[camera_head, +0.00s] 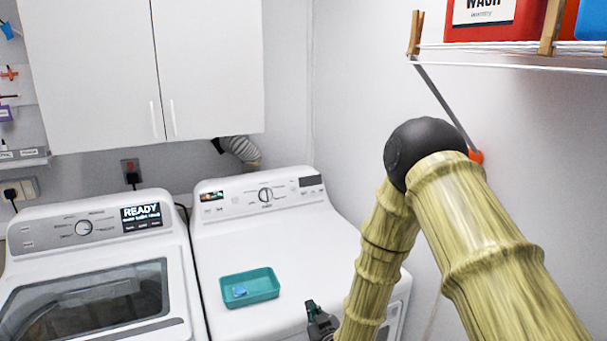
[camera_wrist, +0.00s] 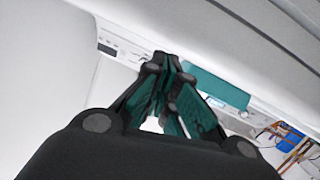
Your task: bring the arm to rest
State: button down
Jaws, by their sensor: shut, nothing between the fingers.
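My gripper (camera_wrist: 170,64) is shut and empty in the wrist view, its dark fingers with teal pads meeting at the tips. In the head view only a small dark part of my gripper (camera_head: 318,322) shows at the bottom edge, beside my arm. My arm is bent, with its elbow high in front of the right wall. A teal tray (camera_head: 264,292) with a small blue item (camera_head: 239,291) in it sits on the right white machine (camera_head: 290,235), left of my gripper. The tray also shows behind the fingers in the wrist view (camera_wrist: 215,88).
A left washer (camera_head: 100,220) with a display reading READY stands beside the right machine. White cabinets (camera_head: 140,70) hang above. A wire shelf (camera_head: 510,62) with a red container (camera_head: 495,25) juts from the right wall near my elbow. The right machine's top is otherwise clear.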

jog(key=s+d+f+m+g+h+b, duration=0.1)
jog(key=s+d+f+g, duration=0.3)
jog(key=s+f, duration=0.5)
jog(key=s+d+f+m+g+h+b, duration=0.1)
jog(key=s+d+f+g, duration=0.1)
jog(key=s+d+f, duration=0.55)
jog(key=s+d+f+m+g, duration=0.1)
jog(key=s+d+f+g, duration=0.2)
jog(key=s, duration=0.7)
jog(key=s+d+f+m+g+h+b, duration=0.1)
jog(key=s+d+f+g, duration=0.2)
jog(key=s, duration=0.7)
jog(key=s+d+f+m+g+h+b, duration=0.1)
jog(key=s+d+f+g, duration=0.1)
jog(key=s+f, duration=0.4)
jog(key=s, duration=0.4)
jog(key=shift+s+d+f+m+g, duration=0.15)
jog(key=shift+d+f+m+g, duration=0.25)
jog(key=shift+h, duration=0.3)
